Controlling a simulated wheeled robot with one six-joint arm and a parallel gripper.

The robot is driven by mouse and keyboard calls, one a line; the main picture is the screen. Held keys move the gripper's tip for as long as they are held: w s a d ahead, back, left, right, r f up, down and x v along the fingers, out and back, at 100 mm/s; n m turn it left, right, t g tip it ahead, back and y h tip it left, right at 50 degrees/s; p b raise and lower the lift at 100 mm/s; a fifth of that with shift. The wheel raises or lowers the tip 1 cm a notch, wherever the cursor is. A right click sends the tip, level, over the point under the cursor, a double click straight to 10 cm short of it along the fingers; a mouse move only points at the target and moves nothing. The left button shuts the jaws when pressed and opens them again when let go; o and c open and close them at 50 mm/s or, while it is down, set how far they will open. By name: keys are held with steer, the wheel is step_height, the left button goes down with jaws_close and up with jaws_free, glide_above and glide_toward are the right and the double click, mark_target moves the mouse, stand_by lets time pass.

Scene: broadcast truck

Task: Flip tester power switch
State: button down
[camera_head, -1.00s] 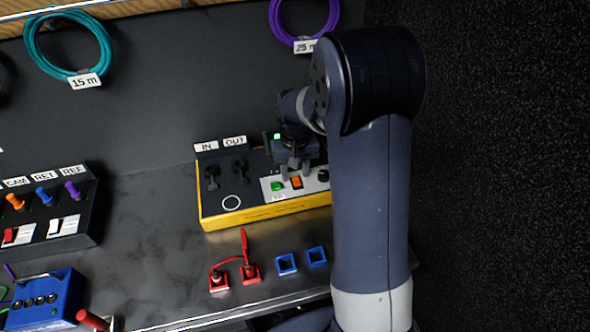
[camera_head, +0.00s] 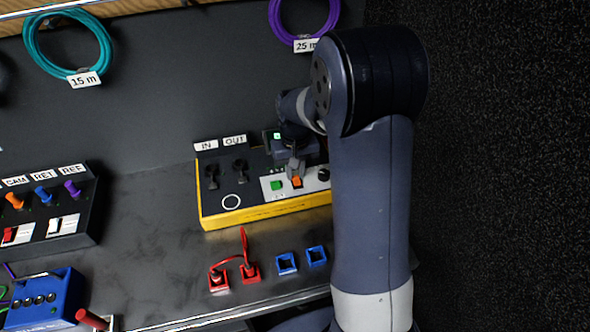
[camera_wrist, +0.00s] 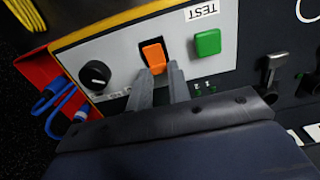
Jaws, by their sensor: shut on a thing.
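The tester (camera_head: 219,224) is a black and yellow box on the bench, with a light panel on its right half. The panel carries an orange rocker switch (camera_head: 297,182), a green button (camera_head: 277,185) and a black knob (camera_head: 324,174). My gripper (camera_head: 296,174) points down at the panel, its fingers shut on the orange switch. In the wrist view the two fingers of my gripper (camera_wrist: 160,80) reach the lower edge of the orange switch (camera_wrist: 153,55). The green TEST button (camera_wrist: 207,42) and the knob (camera_wrist: 95,75) lie on either side. My arm hides the tester's right end.
Two black connectors stand under the IN and OUT labels (camera_head: 235,141). Red holders (camera_head: 250,274) with a red lead and empty blue holders (camera_head: 287,264) lie in front. A CAM/RET/REF panel (camera_head: 75,238) stands left. Coiled cables (camera_head: 36,50) hang behind.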

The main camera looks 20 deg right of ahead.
steer(key=shift+s+f+t+b, duration=0.15)
steer(key=shift+t+b, duration=0.4)
steer(key=shift+b, duration=0.5)
steer(key=shift+s+f+t+b, duration=0.15)
steer(key=shift+t+b, duration=0.4)
steer(key=shift+b, duration=0.45)
steer(key=shift+s+r+t+b, duration=0.15)
steer(key=shift+r+t+b, duration=0.25)
steer(key=shift+t+b, duration=0.45)
steer(key=c, duration=1.3)
jaws_free()
steer(key=shift+r, duration=0.1)
steer(key=v, duration=1)
steer(key=shift+r+p, duration=0.35)
steer(key=shift+r, duration=0.05)
steer(key=shift+f, duration=0.15)
